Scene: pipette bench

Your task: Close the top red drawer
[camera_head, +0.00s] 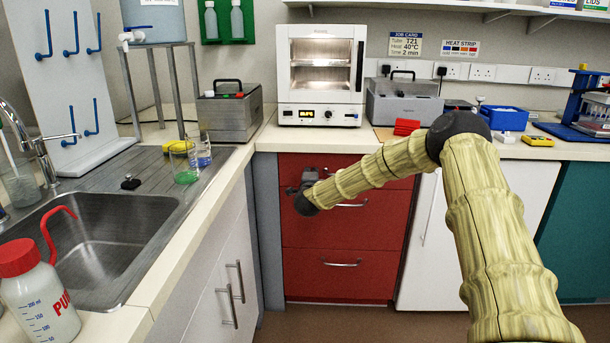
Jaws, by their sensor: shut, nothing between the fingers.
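The red drawer unit (345,230) stands under the worktop, below the white oven. Its top red drawer (300,163) is at the upper part, just under the counter edge. The drawer looks about flush with the fronts below, but I cannot tell whether a small gap is left. My gripper (293,190) is shut and empty in front of the left part of the top drawer. My forearm crosses the drawer's right part and hides most of its handle area. I cannot tell whether the gripper touches the drawer front.
Lower red drawers show handles, one at the bottom (341,264). A white cupboard door (430,240) is to the right. The sink counter (205,205) juts forward on the left, with a red-capped bottle (40,300). Open floor (340,320) lies in front.

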